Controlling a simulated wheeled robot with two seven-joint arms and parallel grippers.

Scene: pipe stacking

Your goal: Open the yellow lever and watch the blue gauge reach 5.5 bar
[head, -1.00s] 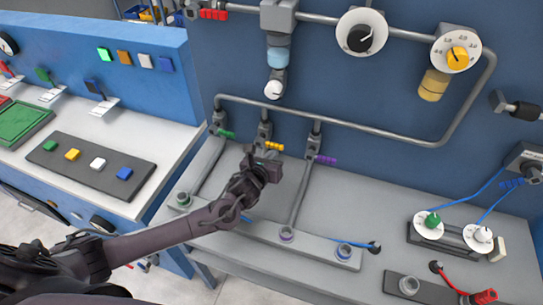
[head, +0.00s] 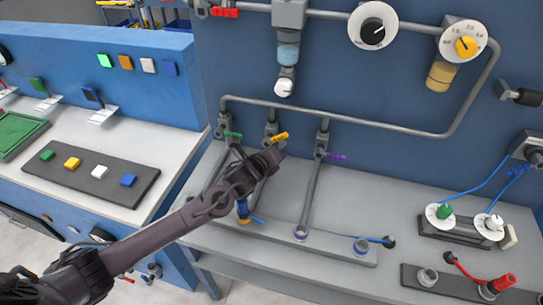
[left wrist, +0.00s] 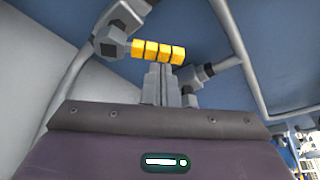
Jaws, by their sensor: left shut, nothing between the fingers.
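The yellow lever (head: 280,136) sits on the middle of three upright pipe valves and tilts up to the right. Its ribbed yellow grip also shows in the left wrist view (left wrist: 158,50). My left gripper (head: 279,149) is directly below the lever with its fingers shut and empty. In the left wrist view the fingertips (left wrist: 166,72) rise to the grip's underside, close to it or touching. No gauge that I can call blue is visible. A round white gauge with a black centre (head: 373,24) is on the wall; its reading is too small to tell. My right gripper is out of view.
A green lever (head: 233,134) and a purple lever (head: 335,156) flank the yellow one. A white dial with a yellow knob (head: 463,43) is at the upper right. Pipes run behind. The grey bench (head: 400,205) has bare room at the right of the pipes.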

